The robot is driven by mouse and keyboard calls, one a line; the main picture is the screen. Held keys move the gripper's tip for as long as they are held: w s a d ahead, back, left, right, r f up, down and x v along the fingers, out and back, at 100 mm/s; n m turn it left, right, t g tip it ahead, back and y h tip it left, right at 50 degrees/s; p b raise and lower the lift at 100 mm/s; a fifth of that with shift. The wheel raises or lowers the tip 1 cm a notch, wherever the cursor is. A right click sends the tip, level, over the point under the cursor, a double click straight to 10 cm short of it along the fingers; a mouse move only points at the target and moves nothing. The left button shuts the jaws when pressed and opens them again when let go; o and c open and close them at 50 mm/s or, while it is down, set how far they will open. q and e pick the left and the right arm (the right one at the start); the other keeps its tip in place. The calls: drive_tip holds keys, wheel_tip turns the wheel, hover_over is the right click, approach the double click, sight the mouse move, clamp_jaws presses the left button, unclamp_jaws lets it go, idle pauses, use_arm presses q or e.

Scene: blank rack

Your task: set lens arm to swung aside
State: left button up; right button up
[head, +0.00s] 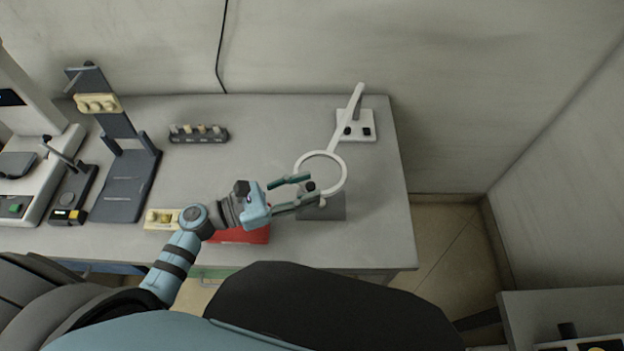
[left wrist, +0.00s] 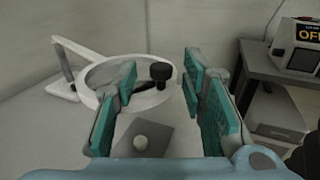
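The lens arm is a white magnifier with a round ring (head: 343,175) on a white post and base (head: 369,126) at the back right of the bench. The ring hangs over a dark grey block (head: 325,207). A black knob (head: 310,186) sits on the ring's near left edge. My left gripper (head: 303,189) is open, its fingers on either side of the knob. In the left wrist view the knob (left wrist: 160,72) shows between the teal finger pads, on the near rim of the ring (left wrist: 98,71); contact cannot be told. My right gripper is not in view.
On the bench (head: 240,150) a dark stand (head: 130,180) and a dark rail of small parts (head: 199,133) lie to the left. A red tray (head: 243,236) is under my left arm. The bench's right edge drops to the floor.

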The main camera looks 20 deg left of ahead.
use_arm(q)
drive_tip(key=shift+w+d, duration=0.45)
drive_tip(key=shift+d, duration=0.05)
drive_tip(key=shift+w+d, duration=0.1)
drive_tip(key=shift+d, duration=0.2)
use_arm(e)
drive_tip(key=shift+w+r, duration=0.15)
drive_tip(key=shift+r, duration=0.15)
use_arm(q)
clamp_jaws()
